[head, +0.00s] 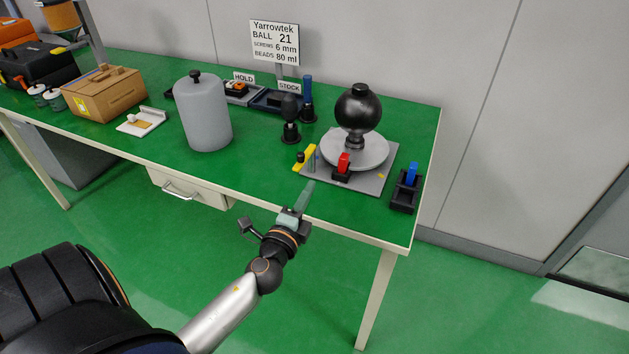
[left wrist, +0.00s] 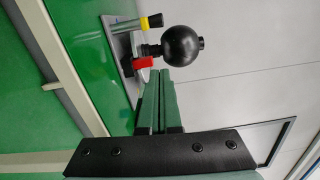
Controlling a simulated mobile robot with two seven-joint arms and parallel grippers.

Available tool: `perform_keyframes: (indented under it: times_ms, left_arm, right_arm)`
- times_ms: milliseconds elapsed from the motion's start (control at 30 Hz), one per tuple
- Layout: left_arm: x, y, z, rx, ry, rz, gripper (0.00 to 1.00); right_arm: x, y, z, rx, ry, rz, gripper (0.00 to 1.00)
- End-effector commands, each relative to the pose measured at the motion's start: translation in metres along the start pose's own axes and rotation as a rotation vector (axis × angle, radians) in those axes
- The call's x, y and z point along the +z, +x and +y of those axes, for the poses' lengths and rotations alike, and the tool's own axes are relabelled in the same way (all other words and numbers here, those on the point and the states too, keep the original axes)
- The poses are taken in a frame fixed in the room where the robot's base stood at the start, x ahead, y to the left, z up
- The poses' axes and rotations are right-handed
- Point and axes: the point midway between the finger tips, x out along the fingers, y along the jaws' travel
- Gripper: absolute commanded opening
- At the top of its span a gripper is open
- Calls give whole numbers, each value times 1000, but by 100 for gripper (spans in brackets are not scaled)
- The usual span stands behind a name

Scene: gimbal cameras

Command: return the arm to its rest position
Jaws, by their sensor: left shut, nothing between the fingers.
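My left gripper (head: 304,196) is shut and empty. It is held in front of the table's front edge, short of the grey base plate with the black ball. In the left wrist view its two green fingers (left wrist: 159,100) lie together, pointing toward the ball fixture. The black ball (head: 358,108) stands on a round grey disc (head: 378,153) on the plate, and it also shows in the left wrist view (left wrist: 181,46). My right gripper is not in view.
The green table (head: 262,178) carries a grey cylinder (head: 204,115), a cardboard box (head: 103,93), a white tray (head: 142,121) and a black holder with a blue item (head: 405,193). A sign (head: 275,42) stands at the back. The floor before the table is clear.

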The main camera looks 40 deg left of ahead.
Motion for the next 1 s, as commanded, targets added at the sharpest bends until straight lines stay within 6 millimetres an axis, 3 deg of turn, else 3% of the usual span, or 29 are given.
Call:
perform_keyframes:
  times_ms: [233,667,867,1000]
  left_arm:
    - [-1,-32,1,1,-2,0,0]
    - [-4,-40,4,21,-34,5,0]
    - [-24,-67,46,215,-337,31,0]
    - [-52,-106,88,431,-656,21,0]
  right_arm:
    - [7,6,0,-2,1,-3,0]
    - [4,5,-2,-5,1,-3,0]
    - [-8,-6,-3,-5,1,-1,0]
    - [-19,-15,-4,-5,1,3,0]
